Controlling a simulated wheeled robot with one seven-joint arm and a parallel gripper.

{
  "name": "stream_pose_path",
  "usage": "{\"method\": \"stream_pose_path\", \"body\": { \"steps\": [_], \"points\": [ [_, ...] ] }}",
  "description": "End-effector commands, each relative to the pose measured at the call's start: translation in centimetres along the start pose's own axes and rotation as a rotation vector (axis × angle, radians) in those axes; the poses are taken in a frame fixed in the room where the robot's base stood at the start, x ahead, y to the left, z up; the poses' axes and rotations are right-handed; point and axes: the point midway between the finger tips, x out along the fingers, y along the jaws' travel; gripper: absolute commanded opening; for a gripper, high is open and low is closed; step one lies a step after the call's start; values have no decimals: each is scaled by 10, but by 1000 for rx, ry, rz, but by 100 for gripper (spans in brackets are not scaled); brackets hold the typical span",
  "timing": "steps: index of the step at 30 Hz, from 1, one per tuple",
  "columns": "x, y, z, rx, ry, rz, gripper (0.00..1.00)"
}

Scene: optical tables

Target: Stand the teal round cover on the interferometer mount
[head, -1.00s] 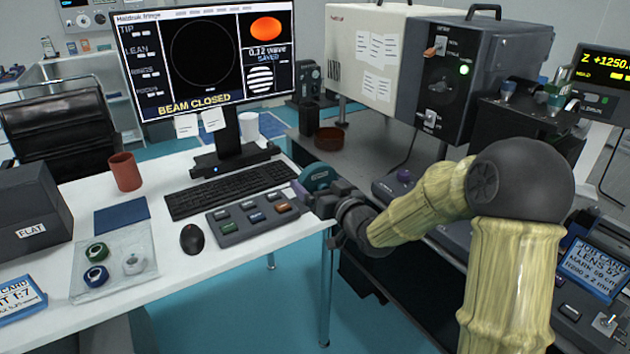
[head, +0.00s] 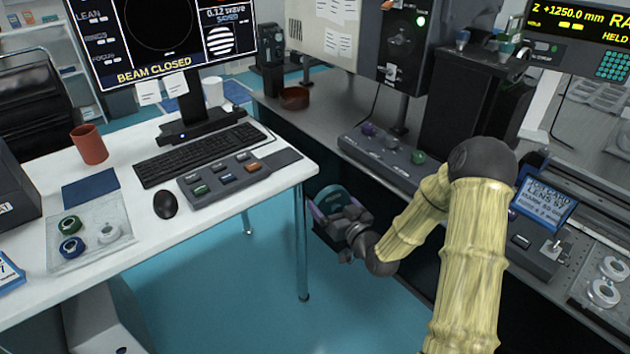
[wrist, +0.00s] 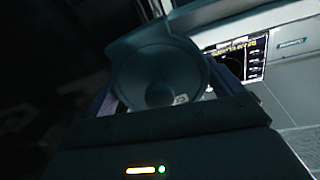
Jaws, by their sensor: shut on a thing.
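My gripper (head: 335,208) is shut on the teal round cover (head: 331,196). It hangs in the gap between the white desk and the grey bench, in front of the bench's dark lower side. In the head view only the cover's upper edge shows clearly; the gripper hides the rest. In the wrist view the cover (wrist: 160,72) looks like a dark disc with a round central knob, seen face on between the fingers. I cannot pick out the interferometer mount for certain. A dark instrument box (head: 402,40) with a lit green lamp stands on the bench at the back.
The white desk (head: 285,190) carries a keyboard, a button panel (head: 222,180), a red cup and tape rolls. The grey bench (head: 330,100) carries a control strip with knobs (head: 385,155), a brown dish (head: 295,98) and a black block (head: 468,115). Blue floor lies between them.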

Motion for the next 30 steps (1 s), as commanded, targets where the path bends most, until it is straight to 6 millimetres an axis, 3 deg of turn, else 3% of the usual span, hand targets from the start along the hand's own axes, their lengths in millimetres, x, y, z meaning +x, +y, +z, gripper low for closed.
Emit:
{"method": "stream_pose_path", "body": {
  "steps": [3,9,30],
  "points": [
    [-27,21,37,17,7,55,65],
    [-59,38,69,22,29,120,65],
    [-67,42,75,21,37,138,65]
  ]
}}
